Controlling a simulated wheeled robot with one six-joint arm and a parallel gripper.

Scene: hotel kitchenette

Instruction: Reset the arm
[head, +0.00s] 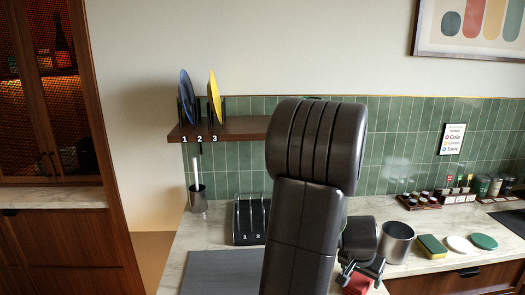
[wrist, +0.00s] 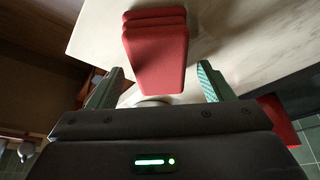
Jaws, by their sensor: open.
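My arm rises through the middle of the head view and bends down behind itself. My gripper (head: 362,270) shows partly past the arm's right side, low over the counter. In the wrist view my gripper (wrist: 160,72) has its two green-padded fingers spread wide apart. A red stacked item (wrist: 155,55) lies on the pale counter in line with the gap between the fingers, touching neither. Part of a red item (head: 357,284) also shows beside the gripper in the head view, its rest hidden by my arm.
A metal canister (head: 396,243), a sponge (head: 432,246) and white and green round items (head: 484,241) stand right of the gripper. A black rack (head: 250,220) and grey mat (head: 222,273) are left. A wall shelf (head: 240,127) holds blue (head: 186,92) and yellow plates (head: 214,95).

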